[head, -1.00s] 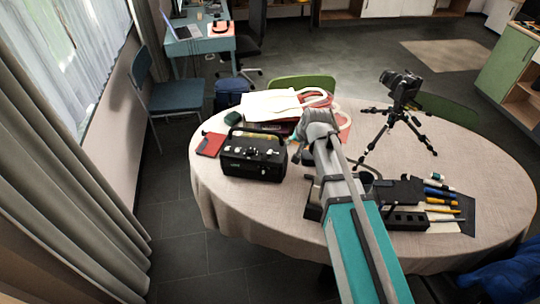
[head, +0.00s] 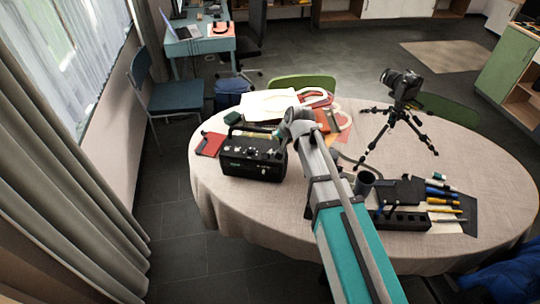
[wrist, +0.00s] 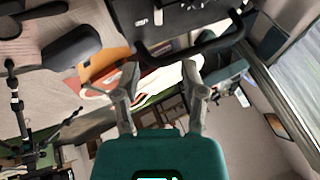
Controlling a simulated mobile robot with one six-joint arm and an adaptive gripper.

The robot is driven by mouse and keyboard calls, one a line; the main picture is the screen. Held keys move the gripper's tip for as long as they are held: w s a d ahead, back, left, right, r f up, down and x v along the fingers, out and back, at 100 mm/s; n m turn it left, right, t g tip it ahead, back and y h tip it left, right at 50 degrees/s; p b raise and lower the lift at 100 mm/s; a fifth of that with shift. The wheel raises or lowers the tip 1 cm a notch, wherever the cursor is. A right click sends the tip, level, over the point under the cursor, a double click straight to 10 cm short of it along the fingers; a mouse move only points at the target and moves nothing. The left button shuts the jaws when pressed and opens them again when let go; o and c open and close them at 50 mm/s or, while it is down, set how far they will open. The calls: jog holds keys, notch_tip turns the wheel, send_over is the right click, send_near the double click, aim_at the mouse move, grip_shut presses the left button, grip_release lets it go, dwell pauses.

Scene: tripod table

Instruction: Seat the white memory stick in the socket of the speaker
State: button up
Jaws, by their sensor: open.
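The speaker (head: 252,158) is a black box with a carry handle and several light knobs, standing at the left of the round table. In the wrist view part of its dark body (wrist: 185,20) and its handle (wrist: 212,46) show at the top. My gripper (wrist: 162,92) is open, with nothing between its two fingers. In the head view my wrist is just right of the speaker's top, and the fingers are not clear there. Small white pieces show on the speaker, but I cannot tell whether one is the memory stick. I cannot make out the socket.
A red notebook (head: 210,144) lies left of the speaker, and a white bag (head: 270,104) lies behind it. A camera on a tripod (head: 397,110) stands at the right back. A dark organiser (head: 403,221) with pens beside it is at the right front. Bare tablecloth (head: 240,215) lies in front of the speaker.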

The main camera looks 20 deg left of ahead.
aim_at(270, 151)
jog(key=shift+b+x, duration=2.9)
jog(key=shift+x, duration=0.75)
jog(key=shift+f, duration=0.1)
jog(key=b+x, duration=0.2)
jog(key=shift+s+f+b, duration=0.1)
jog(key=shift+f+b, duration=0.3)
jog(key=shift+f, duration=0.05)
jog(key=shift+b+x, duration=0.95)
jog(key=shift+x, duration=0.2)
jog(key=shift+a, duration=0.1)
grip_shut()
